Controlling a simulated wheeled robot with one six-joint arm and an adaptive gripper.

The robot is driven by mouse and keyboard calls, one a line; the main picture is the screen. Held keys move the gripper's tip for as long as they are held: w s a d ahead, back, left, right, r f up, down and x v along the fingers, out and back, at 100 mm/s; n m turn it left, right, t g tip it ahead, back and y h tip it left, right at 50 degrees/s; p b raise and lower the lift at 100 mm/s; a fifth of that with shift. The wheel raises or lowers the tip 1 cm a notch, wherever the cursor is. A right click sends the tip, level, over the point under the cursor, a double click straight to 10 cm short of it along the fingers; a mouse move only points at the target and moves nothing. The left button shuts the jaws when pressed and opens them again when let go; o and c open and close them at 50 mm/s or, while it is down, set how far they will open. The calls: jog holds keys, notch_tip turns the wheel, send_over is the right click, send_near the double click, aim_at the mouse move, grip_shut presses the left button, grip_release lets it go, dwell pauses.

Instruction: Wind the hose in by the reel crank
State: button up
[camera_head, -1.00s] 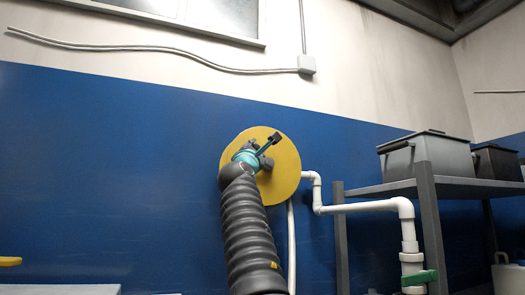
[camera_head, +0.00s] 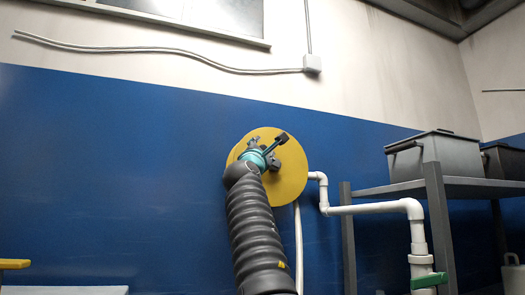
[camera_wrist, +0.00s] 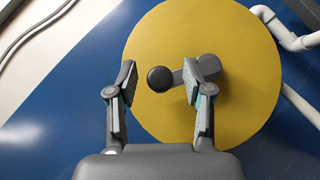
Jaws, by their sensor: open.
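The reel is a round yellow disc (camera_head: 293,185) on the blue wall, and in the wrist view the disc (camera_wrist: 245,115) fills the middle. Its crank shows there as a short grey arm (camera_wrist: 181,76) with a round dark knob (camera_wrist: 160,79). My gripper (camera_head: 267,140) is in front of the disc, and its fingers stand apart. In the wrist view, the knob lies between the fingertips of my gripper (camera_wrist: 166,72), and the right finger covers part of the crank arm. I cannot tell whether a finger touches it. A thin white hose (camera_head: 298,240) hangs below the disc.
White pipes (camera_head: 370,209) with a green valve handle (camera_head: 428,280) run right of the reel. The blue wall (camera_head: 110,170) left of the reel is clear.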

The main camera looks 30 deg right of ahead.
jog(key=shift+s+a+f, duration=0.1)
jog(key=shift+s, duration=0.15)
jog(key=v, duration=0.7)
dwell(0.6)
jog(key=shift+w+f, duration=0.1)
